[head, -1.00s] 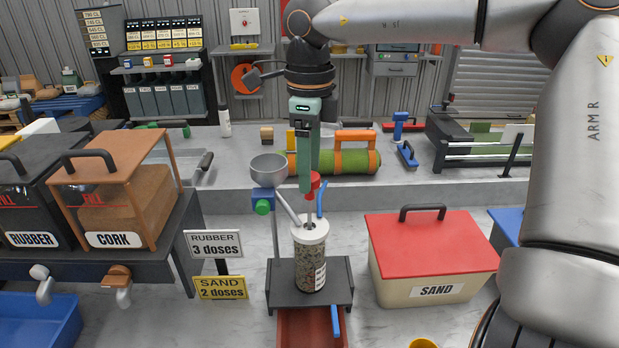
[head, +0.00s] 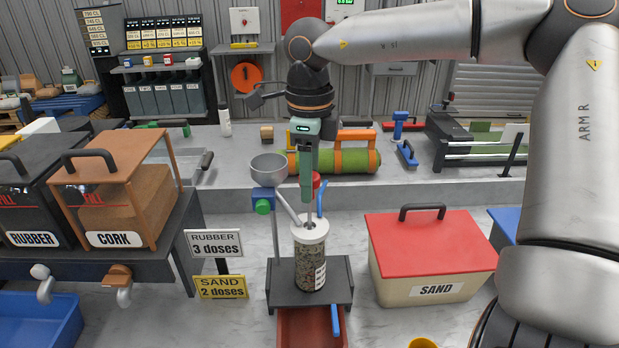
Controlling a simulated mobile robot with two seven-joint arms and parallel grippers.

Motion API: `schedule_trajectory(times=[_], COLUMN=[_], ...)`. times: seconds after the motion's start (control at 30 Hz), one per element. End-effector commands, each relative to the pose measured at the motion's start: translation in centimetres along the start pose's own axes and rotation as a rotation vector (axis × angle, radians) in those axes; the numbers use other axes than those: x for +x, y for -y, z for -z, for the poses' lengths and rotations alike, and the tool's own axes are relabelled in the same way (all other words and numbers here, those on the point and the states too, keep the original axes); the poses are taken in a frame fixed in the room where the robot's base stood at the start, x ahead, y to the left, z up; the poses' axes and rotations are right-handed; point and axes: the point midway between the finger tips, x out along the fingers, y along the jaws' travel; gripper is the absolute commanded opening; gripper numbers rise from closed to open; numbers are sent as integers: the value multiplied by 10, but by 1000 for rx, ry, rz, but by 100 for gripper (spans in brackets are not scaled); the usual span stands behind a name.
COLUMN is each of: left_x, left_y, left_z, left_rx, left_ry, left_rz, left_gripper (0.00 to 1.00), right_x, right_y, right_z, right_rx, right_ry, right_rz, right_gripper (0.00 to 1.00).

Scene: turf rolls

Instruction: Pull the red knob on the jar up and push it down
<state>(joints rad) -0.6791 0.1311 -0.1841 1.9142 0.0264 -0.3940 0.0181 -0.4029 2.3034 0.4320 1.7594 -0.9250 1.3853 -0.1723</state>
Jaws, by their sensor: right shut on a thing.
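The jar (head: 311,270) is clear with a white lid and speckled granules inside. It stands upright on a dark stand in the middle of the head view. A thin rod rises from its lid to the red knob (head: 316,181), which is held above the lid. My right gripper (head: 308,190) points straight down over the jar and is shut on the red knob. Its green finger hides much of the knob, and the fingertips reach a little below it. My left gripper is not in view.
A grey funnel (head: 268,167) and a blue tube (head: 321,199) stand close to the jar. A red-lidded sand bin (head: 431,252) is on the right, and a cork bin (head: 126,205) is on the left. A green turf roll (head: 347,161) lies behind.

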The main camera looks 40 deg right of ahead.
Motion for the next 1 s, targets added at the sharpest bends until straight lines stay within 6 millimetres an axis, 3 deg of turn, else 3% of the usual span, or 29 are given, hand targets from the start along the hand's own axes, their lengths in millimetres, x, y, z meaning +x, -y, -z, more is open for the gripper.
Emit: schedule_trajectory(times=[0.03, 0.2, 1.0], left_x=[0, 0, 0], left_y=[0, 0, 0], left_z=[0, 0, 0], left_rx=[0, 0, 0], left_ry=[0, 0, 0], left_rz=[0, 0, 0], left_gripper=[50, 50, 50], right_x=[0, 0, -1], right_y=[0, 0, 1], right_z=[0, 0, 0], right_rx=[0, 0, 0], right_ry=[0, 0, 1], right_rz=[2, 2, 4], right_gripper=[18, 0, 0])
